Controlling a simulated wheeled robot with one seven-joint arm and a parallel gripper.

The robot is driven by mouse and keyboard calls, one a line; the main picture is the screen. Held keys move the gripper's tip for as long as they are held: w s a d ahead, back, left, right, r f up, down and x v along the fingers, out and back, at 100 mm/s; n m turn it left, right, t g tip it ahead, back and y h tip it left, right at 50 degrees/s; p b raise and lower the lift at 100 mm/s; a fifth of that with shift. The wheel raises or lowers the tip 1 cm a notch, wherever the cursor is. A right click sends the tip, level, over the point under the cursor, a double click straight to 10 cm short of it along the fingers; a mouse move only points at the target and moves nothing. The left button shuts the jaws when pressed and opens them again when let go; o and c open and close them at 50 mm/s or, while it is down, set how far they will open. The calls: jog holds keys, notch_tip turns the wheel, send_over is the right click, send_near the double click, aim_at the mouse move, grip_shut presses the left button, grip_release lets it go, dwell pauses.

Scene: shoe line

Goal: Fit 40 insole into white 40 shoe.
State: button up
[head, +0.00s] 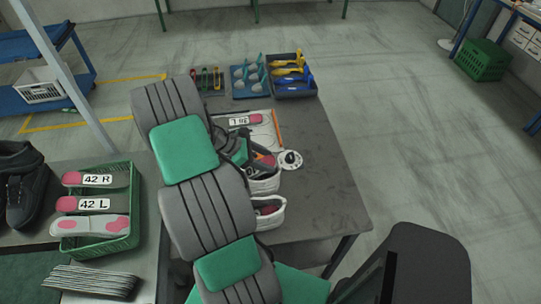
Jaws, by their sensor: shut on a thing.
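Two white shoes stand side by side on the dark table, partly hidden behind my arm. The farther white shoe (262,185) is right under my gripper (250,158). My gripper is shut on an insole (267,161) with a pink-red patch, held tilted at the opening of this shoe. How deep it sits in the shoe is hard to tell. The nearer white shoe (268,216) has pink inside. Another insole (240,121), with a white label and a pink end, lies on a light board beyond the gripper; its label is too small to read surely.
The dark table (325,190) is clear on its right. Blue trays (250,82) and a bin of yellow-and-blue tools (293,80) stand at the back. A green crate (137,205) at left holds insoles marked 42 R and 42 L.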

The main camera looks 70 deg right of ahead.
jog(key=shift+s+f+t, duration=0.1)
jog(key=shift+f+t, duration=0.2)
jog(key=shift+f, duration=0.25)
jog(key=o, duration=1.4)
jog(key=shift+o, duration=0.2)
jog(key=shift+r, duration=0.15)
jog(key=shift+r+p, duration=1.4)
jog(key=shift+p, duration=0.5)
jog(key=shift+r, duration=0.1)
